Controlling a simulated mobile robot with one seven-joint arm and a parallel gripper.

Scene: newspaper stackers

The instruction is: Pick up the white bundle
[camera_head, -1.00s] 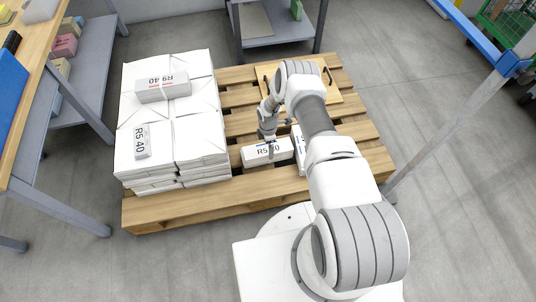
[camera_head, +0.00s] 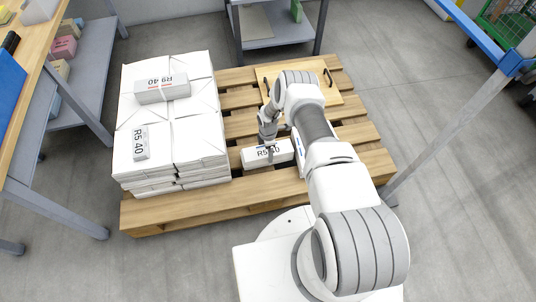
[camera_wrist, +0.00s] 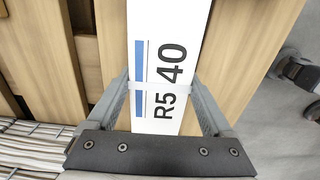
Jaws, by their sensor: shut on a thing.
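The white bundle (camera_head: 262,156) lies at the front of the wooden pallet in the head view, right of the big white stack. It is a small block with a label that reads R5 40 and a blue stripe. In the wrist view the bundle (camera_wrist: 170,30) runs up the picture between the fingers, with a pale band across it. My gripper (camera_wrist: 163,84) is shut on it, one finger against each long side. In the head view my gripper (camera_head: 267,143) comes down from above on the bundle. I cannot tell whether the bundle is clear of the pallet.
A second white bundle (camera_head: 298,146) stands close on the right, partly hidden by my arm. The big wrapped stack (camera_head: 200,135) at left carries two small labelled bundles. A wooden board with handles (camera_head: 334,95) lies at the pallet's back. A table (camera_head: 32,100) stands at far left.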

